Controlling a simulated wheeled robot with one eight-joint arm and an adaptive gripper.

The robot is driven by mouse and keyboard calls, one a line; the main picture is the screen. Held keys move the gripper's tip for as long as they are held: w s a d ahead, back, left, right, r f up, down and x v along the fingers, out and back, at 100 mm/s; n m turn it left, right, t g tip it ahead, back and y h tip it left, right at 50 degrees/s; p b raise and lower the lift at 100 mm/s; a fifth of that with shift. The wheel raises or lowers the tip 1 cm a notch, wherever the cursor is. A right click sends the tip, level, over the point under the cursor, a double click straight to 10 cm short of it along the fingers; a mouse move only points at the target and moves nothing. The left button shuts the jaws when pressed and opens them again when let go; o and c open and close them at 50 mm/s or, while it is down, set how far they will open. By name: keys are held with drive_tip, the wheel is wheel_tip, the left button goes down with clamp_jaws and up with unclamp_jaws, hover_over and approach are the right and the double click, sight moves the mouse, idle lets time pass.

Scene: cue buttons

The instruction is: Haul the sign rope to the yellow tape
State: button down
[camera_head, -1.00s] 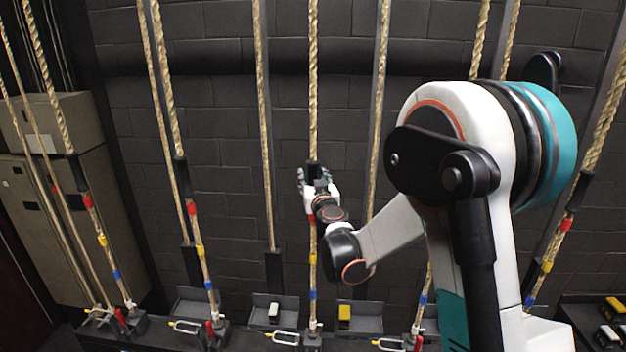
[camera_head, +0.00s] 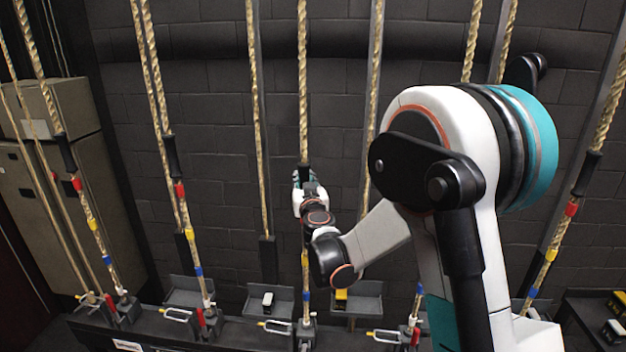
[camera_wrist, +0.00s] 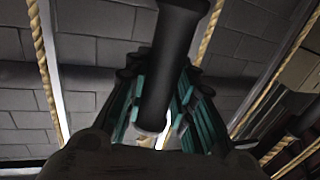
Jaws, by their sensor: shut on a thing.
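My gripper (camera_head: 308,182) is at the middle rope (camera_head: 303,60), in front of the dark wall. In the wrist view its teal fingers (camera_wrist: 160,110) are closed around a black sleeve (camera_wrist: 168,70) that stands up between them. Below my gripper this rope carries yellow tape (camera_head: 305,258) and blue tape (camera_head: 306,296). My wrist and forearm cover part of the rope, and no red tape shows on it now. The rope's foot has a lock with a yellow-tipped handle (camera_head: 275,327). No readable sign identifies the rope.
Similar ropes with red, yellow and blue tape stand left (camera_head: 190,235) and right (camera_head: 560,235). Trays with small blocks, one white (camera_head: 268,300) and one yellow (camera_head: 341,296), sit along the rail. A grey cabinet (camera_head: 50,180) stands far left.

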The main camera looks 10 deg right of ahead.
sight(305, 253)
wheel_tip(305, 253, down, 27)
drive_tip(key=b, duration=1.9)
drive_tip(key=shift+r+b, duration=0.2)
drive_tip(key=shift+b, duration=0.2)
drive_tip(key=c, duration=1.3)
unclamp_jaws()
drive_tip(key=s, duration=1.2)
drive_tip(key=shift+a, duration=0.3)
